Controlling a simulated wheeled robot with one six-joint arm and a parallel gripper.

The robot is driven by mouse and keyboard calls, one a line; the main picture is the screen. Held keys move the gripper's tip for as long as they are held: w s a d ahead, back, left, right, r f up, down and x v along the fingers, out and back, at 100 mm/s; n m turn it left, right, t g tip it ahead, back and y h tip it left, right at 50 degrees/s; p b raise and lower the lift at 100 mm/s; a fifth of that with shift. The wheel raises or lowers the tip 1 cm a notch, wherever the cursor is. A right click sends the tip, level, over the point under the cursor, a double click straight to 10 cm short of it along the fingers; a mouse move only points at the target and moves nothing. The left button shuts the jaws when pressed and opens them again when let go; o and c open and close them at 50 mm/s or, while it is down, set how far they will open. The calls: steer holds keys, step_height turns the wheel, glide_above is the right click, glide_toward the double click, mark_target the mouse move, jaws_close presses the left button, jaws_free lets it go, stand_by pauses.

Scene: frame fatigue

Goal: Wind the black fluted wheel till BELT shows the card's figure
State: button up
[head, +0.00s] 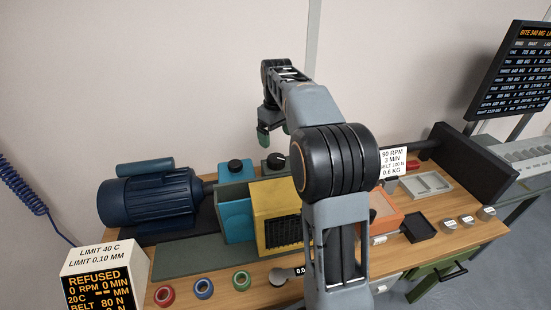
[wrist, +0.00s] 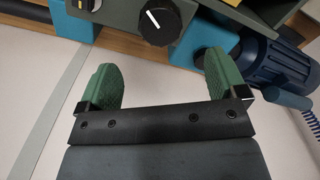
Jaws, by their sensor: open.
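The black fluted wheel (wrist: 160,18) with a white pointer line sits on a grey-green block in the wrist view, just beyond and between my fingertips. In the head view my gripper (head: 272,133) is above and behind the wheel. The display (head: 98,289) at the lower left reads BELT 80 N. The white card (head: 393,162) has a BELT line in N; its figure is too small to read surely.
A blue motor (head: 150,197) stands left of the blue block (head: 237,222) and yellow guard (head: 270,196). Several coloured rings (head: 203,288) lie along the bench front. A dark screen (head: 515,72) stands at right.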

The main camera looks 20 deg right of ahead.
mark_target(276, 157)
step_height(276, 157, down, 9)
steer(key=shift+f+p, duration=0.1)
steer(key=shift+p, duration=0.25)
